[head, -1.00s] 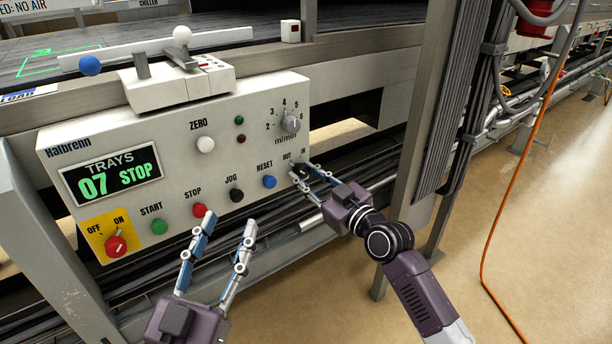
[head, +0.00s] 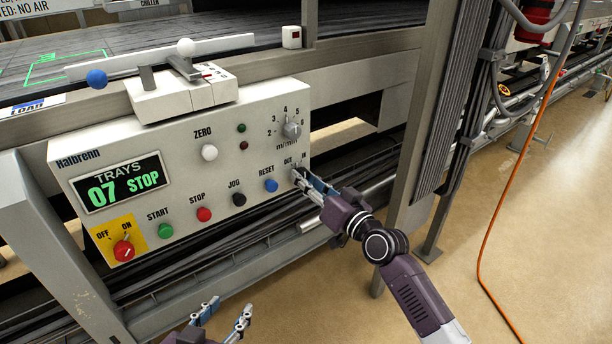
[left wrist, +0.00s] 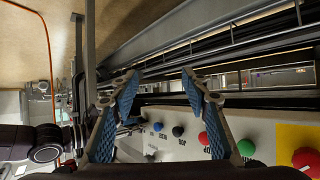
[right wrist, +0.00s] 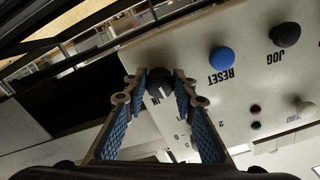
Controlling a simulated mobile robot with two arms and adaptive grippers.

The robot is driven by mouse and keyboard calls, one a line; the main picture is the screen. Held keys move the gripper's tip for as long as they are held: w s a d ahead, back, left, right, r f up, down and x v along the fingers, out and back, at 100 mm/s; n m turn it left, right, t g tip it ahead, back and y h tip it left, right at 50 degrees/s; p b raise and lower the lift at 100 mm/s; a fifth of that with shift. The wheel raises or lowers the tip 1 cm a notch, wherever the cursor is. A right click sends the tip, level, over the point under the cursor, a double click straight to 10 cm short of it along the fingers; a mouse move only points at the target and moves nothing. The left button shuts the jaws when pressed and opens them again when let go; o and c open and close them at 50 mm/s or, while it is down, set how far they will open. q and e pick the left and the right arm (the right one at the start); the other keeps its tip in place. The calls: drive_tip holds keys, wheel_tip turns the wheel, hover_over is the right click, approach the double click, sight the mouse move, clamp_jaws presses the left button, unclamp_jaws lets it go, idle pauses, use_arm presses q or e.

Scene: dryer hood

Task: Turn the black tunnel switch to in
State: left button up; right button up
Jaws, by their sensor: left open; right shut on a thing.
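The black tunnel switch (right wrist: 158,82) is a small round knob at the lower right corner of the control panel (head: 262,112), below the OUT and IN labels. My right gripper (right wrist: 158,88) has its fingers on both sides of the knob and is shut on it. In the head view, my right gripper (head: 298,176) hides most of the switch. I cannot tell clearly which way its pointer faces. My left gripper (head: 228,312) is open and empty, low in front of the panel; its spread fingers also show in the left wrist view (left wrist: 160,82).
The blue RESET button (head: 271,185) and black JOG button (head: 239,199) sit left of the switch. The red STOP (head: 204,214), green START (head: 165,231) and red OFF/ON switch (head: 124,250) are further left. A grey post (head: 418,130) stands to the right.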

use_arm(q)
drive_tip(key=s+a+f+g+y+p, duration=0.1)
drive_tip(key=s+a+f+g, duration=0.1)
drive_tip(key=s+f+g, duration=0.2)
drive_tip(key=s+a+f+g+y+p, duration=0.1)
drive_tip(key=s+a+f+g+p, duration=0.1)
drive_tip(key=s, duration=0.9)
wheel_tip(320, 180, down, 3)
drive_tip(key=shift+s+a+g, duration=0.3)
drive_tip(key=shift+a+g, duration=0.3)
drive_tip(key=shift+g, duration=0.6)
use_arm(e)
drive_tip(key=m, duration=1)
drive_tip(key=shift+s+r, duration=0.1)
drive_tip(key=o, duration=1.2)
drive_tip(key=shift+c, duration=0.2)
drive_tip(key=v, duration=1.2)
